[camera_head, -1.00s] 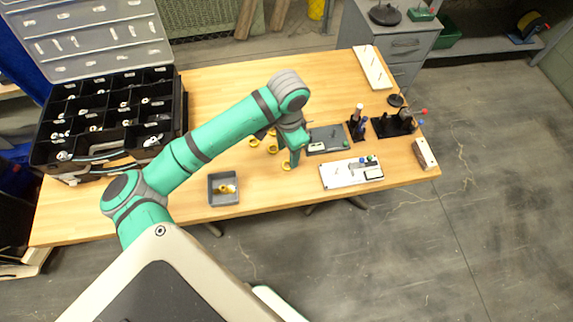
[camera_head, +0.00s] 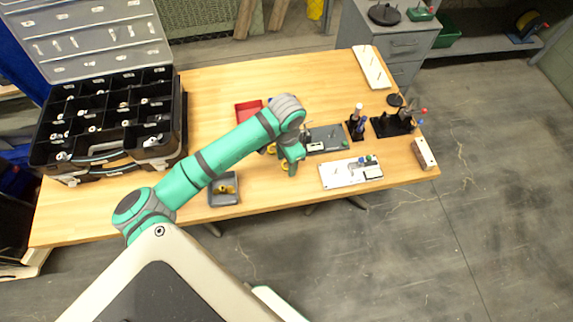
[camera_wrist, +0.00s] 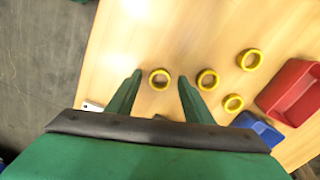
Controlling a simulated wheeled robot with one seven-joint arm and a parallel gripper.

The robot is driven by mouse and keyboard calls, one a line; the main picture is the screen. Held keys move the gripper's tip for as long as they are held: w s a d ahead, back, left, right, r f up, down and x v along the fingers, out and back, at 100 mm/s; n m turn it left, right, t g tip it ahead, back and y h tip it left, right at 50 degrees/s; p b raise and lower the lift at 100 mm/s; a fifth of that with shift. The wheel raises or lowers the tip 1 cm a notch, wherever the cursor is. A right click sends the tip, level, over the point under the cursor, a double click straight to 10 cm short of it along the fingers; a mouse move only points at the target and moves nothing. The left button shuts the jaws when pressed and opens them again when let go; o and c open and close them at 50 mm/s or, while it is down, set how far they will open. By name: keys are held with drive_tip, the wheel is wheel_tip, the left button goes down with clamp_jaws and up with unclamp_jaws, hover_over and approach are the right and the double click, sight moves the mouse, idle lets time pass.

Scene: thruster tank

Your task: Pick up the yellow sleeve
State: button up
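Several yellow sleeves, short rings, lie on the wooden table. In the wrist view, one yellow sleeve (camera_wrist: 151,80) shows between the two fingertips of my gripper (camera_wrist: 160,75), with a gap on each side. A second sleeve (camera_wrist: 207,88) lies just right of the right finger. Two more sleeves (camera_wrist: 249,51) (camera_wrist: 233,111) lie farther right. My gripper is open and empty. I cannot tell its exact height above the table. In the head view, my gripper (camera_head: 292,168) points down near the table's front, beside a yellow sleeve (camera_head: 284,167). My arm hides part of the group.
A red tray (camera_head: 240,107) stands behind my arm, and a blue tray (camera_wrist: 262,132) shows beside it in the wrist view. A grey tray (camera_head: 226,201) holding yellow pieces stands left. A white board (camera_head: 340,182) and a dark grey plate (camera_head: 330,132) lie right of my gripper.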

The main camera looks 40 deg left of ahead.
drive_tip(key=c, duration=1)
drive_tip(key=shift+r, duration=0.1)
drive_tip(key=shift+r, duration=0.55)
wheel_tip(320, 180, up, 2)
drive_tip(key=shift+r, duration=0.15)
drive_tip(key=s+d+r, duration=0.2)
drive_tip(key=s+r, duration=0.1)
drive_tip(key=s, duration=0.1)
drive_tip(key=s+d+r, duration=0.2)
drive_tip(key=s+r, duration=0.1)
drive_tip(key=s, duration=0.1)
drive_tip(key=s+d+r, duration=0.3)
drive_tip(key=s, duration=0.1)
drive_tip(key=shift+d+r, duration=0.1)
drive_tip(key=shift+r, duration=0.15)
